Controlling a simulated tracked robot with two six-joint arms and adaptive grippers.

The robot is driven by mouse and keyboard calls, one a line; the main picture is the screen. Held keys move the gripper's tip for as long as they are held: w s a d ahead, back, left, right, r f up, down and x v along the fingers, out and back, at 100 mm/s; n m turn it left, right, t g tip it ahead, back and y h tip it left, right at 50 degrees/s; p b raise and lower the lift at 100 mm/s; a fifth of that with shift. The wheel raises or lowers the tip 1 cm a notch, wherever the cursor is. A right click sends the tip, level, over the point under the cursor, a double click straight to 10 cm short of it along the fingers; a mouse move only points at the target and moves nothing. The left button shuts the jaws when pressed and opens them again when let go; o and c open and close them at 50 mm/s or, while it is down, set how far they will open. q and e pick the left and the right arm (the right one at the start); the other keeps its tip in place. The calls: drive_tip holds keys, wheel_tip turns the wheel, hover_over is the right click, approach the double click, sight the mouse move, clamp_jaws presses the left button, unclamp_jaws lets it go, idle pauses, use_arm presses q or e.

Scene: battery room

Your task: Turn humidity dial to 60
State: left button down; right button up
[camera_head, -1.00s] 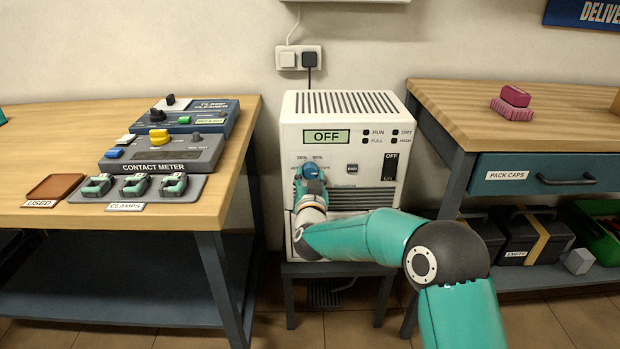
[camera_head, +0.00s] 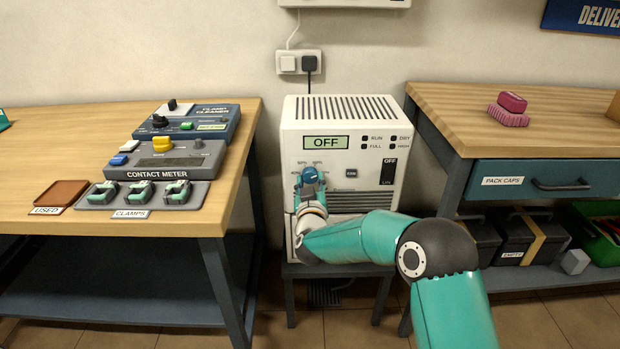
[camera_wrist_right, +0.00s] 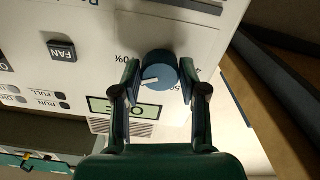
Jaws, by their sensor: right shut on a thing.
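The white dehumidifier (camera_head: 377,113) stands on a low dark stool, and its display (camera_head: 326,142) reads OFF. Its blue humidity dial (camera_head: 310,175) sits on the front panel below the display. It also shows in the right wrist view (camera_wrist_right: 160,76), with a white pointer mark on its face. My right gripper (camera_wrist_right: 160,82) is shut on the dial, one finger on each side. In the head view the right gripper (camera_head: 311,190) partly hides the dial's lower part and some scale marks. My left gripper is not in view.
A left bench holds the contact meter (camera_head: 165,165), clamp tray and used tray (camera_head: 62,193). A right bench (camera_head: 470,110) carries a pink brush (camera_head: 510,108). A power switch (camera_head: 388,172) is right of the dial, and a fan button (camera_wrist_right: 62,50) is beside it.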

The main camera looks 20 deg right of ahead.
drive_tip(key=n+p, duration=0.1)
drive_tip(key=n, duration=0.2)
drive_tip(key=shift+r+n+p, duration=0.15)
drive_tip(key=shift+n+p, duration=0.15)
drive_tip(key=shift+p, duration=0.1)
drive_tip(key=shift+n+p, duration=0.6)
drive_tip(key=shift+n, duration=0.9)
drive_tip(key=o, duration=1.1)
drive_tip(key=shift+o, duration=0.2)
drive_tip(key=v, duration=1.2)
